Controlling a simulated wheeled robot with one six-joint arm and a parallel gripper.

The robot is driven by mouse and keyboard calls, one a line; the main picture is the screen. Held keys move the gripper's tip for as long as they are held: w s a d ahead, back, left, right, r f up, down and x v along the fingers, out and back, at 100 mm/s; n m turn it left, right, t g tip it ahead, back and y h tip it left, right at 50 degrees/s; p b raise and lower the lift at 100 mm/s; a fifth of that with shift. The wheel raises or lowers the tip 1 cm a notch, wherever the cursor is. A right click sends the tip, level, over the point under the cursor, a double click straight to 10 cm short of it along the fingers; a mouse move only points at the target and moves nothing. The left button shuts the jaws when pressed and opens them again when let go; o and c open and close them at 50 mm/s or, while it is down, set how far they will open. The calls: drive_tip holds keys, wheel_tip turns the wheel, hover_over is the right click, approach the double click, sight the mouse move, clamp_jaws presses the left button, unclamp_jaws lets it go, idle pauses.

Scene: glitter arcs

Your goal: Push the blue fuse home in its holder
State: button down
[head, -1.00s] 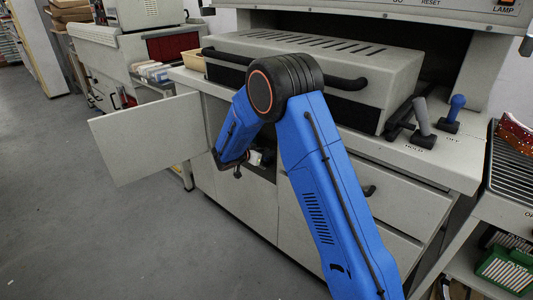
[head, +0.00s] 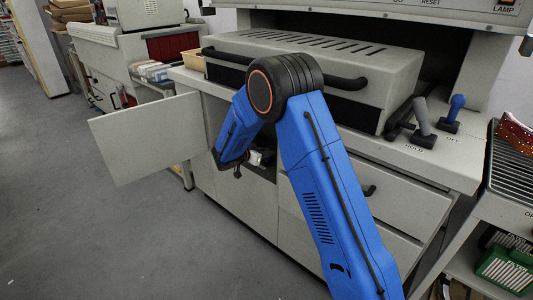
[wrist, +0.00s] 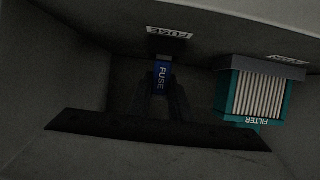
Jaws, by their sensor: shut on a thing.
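The blue fuse (wrist: 161,77), lettered FUSE, shows in the wrist view in the upper middle of a dim compartment. Its far end meets a dark holder (wrist: 165,48) below a white FUSE label; how deep it sits I cannot tell. My gripper (wrist: 163,90) is shut on the fuse, one dark finger on each side. In the head view my blue arm reaches down into the open cabinet (head: 210,116), and the fuse and fingers are hidden there.
A teal-framed filter (wrist: 259,96) with pale pleats sits to the right of the fuse. The open cabinet door (head: 145,138) stands out to the left of my arm.

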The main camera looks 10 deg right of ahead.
drive_tip(key=shift+f, duration=0.5)
idle(0.5)
drive_tip(key=c, duration=1.1)
unclamp_jaws()
drive_tip(key=shift+r, duration=0.1)
drive_tip(key=shift+r, duration=3.4)
